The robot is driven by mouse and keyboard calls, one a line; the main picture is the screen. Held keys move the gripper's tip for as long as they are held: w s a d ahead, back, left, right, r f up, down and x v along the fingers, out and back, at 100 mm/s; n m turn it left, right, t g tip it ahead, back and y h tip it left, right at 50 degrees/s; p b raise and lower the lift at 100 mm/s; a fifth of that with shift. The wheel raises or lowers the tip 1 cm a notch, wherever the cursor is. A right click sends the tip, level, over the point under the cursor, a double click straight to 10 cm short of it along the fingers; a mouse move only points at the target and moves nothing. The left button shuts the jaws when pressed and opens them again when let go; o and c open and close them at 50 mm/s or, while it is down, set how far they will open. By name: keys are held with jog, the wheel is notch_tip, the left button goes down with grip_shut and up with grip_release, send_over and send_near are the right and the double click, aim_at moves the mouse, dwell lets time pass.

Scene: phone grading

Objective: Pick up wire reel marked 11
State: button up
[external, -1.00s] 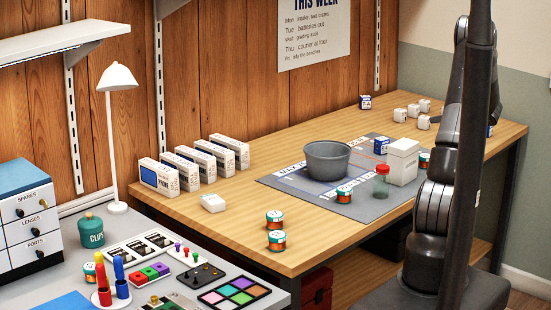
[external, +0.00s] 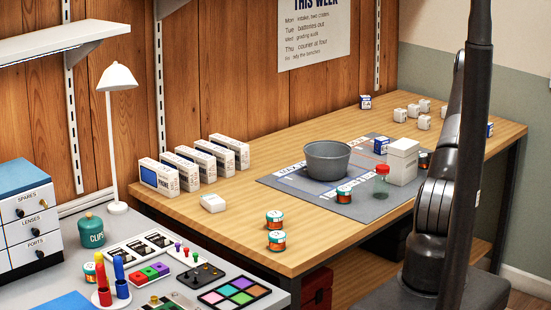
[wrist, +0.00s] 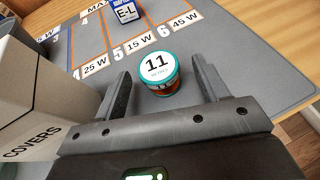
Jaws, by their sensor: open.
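The wire reel marked 11 (wrist: 157,68) has a white label with a teal rim and a copper-coloured side. It stands upright on the grey mat (wrist: 245,72) in the wrist view. My gripper (wrist: 163,85) is open, with one finger to the left of the reel and one to the right. The reel sits between and slightly beyond the fingertips, and I cannot tell whether they touch it.
A white box marked COVERS (wrist: 45,105) stands close to my left finger. A blue and white E-L box (wrist: 124,10) lies beyond the reel. A grey bowl (external: 327,160), a red-lidded jar (external: 382,182) and other reels (external: 276,220) stand on the bench.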

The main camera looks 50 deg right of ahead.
jog(key=x, duration=0.4)
jog(key=shift+w, duration=0.1)
jog(key=shift+c, duration=0.4)
jog(key=c, duration=1)
